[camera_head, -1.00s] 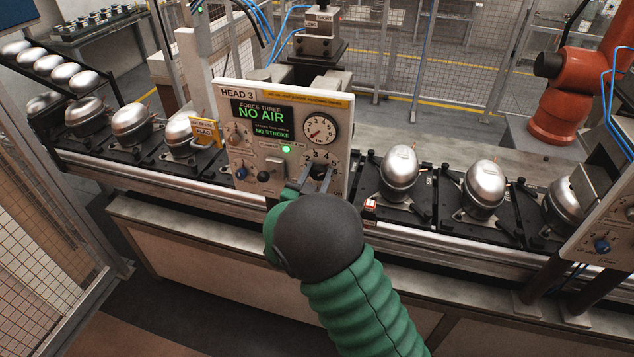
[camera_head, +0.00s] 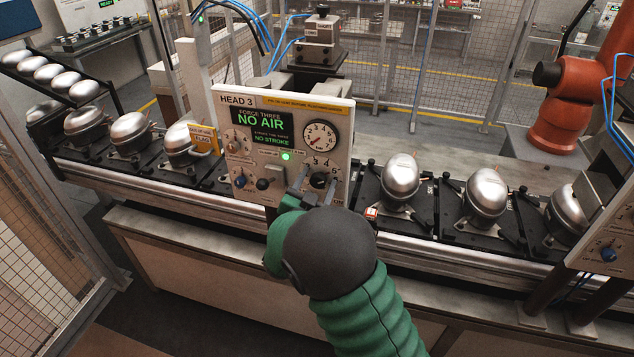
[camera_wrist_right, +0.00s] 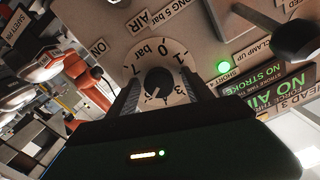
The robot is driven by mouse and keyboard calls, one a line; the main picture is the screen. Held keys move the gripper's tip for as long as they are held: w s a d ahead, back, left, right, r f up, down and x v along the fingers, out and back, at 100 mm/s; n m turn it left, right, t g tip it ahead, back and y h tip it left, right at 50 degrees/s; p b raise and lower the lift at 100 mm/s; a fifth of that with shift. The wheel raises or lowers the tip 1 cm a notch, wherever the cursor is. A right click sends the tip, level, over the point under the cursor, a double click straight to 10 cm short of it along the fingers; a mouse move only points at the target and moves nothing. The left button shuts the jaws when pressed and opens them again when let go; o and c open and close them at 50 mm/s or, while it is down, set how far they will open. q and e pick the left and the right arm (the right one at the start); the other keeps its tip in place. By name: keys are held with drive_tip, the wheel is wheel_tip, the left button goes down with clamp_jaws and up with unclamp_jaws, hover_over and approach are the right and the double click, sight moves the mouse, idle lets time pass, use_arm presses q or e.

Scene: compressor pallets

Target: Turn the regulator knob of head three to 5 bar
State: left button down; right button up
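The head 3 panel (camera_head: 244,184) stands upright in the head view, its screen reading NO AIR and NO STROKE. The dark regulator knob (camera_head: 319,180) sits at its lower right, under a round gauge (camera_head: 320,135) whose needle points low left. My right gripper (camera_head: 315,190) is at the knob, its two fingers apart on either side. The right wrist view shows the black knob (camera_wrist_right: 158,84) on a pale scale with 7, 0, bar and 1 legible; the fingers flank it with narrow gaps. Its pointer setting is hard to read. My left gripper is out of view.
A green lamp (camera_head: 286,156), a black knob (camera_head: 263,184) and a blue knob (camera_head: 240,181) sit beside the regulator. Silver compressors (camera_head: 400,176) line the conveyor on both sides. An orange robot arm (camera_head: 562,115) stands at the back right.

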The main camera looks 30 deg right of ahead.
drive_tip(key=b+v, duration=0.3)
drive_tip(key=v, duration=1.4)
drive_tip(key=shift+w, duration=0.1)
